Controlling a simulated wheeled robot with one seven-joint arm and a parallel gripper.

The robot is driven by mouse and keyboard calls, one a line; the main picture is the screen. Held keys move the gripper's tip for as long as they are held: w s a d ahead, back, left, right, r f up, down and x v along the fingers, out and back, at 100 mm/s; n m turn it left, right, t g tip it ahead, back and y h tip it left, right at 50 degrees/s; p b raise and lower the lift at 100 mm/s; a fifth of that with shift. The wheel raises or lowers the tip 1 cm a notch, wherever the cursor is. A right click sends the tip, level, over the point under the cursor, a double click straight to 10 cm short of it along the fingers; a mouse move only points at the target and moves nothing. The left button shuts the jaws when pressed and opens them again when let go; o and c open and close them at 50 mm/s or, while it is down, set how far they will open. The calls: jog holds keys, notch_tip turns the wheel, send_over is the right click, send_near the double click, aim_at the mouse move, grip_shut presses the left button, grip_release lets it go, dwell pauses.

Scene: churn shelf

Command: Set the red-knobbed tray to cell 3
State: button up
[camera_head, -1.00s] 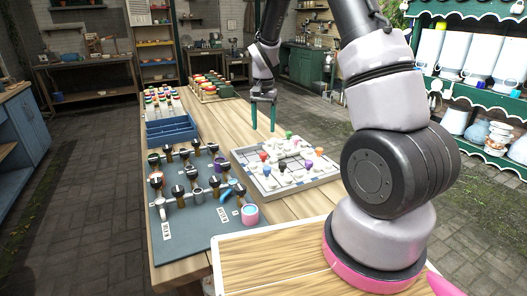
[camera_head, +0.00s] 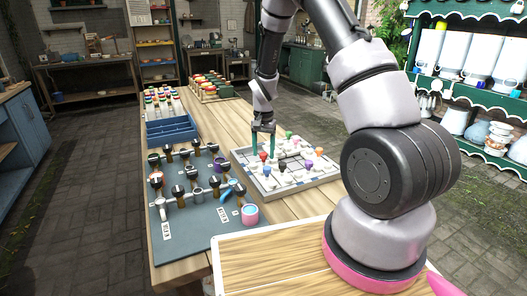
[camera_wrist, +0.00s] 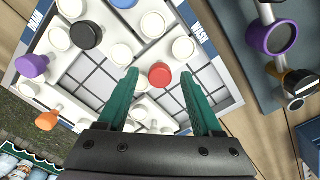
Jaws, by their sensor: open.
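The red knob (camera_wrist: 160,75) of the red-knobbed tray stands between the tips of my gripper's green fingers in the wrist view, a little beyond them. The red knob also shows in the head view (camera_head: 263,156). My gripper (camera_head: 262,153) points down over the white sliding-tray board (camera_head: 272,190), open and empty. In the wrist view my gripper's fingers (camera_wrist: 160,88) are spread apart on either side of the knob. The board holds white pieces and knobs in black, purple, orange, blue and other colors. Cell 3 cannot be made out.
A grey-blue mat (camera_head: 195,232) with knobbed fittings and a pink-rimmed cup (camera_head: 250,214) lies left of the board. A blue divided bin (camera_head: 171,131) stands behind the mat. Bare wooden tabletop (camera_head: 213,125) lies behind the board.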

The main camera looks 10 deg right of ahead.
grip_shut()
jog(key=shift+d, duration=0.1)
dwell(1.2)
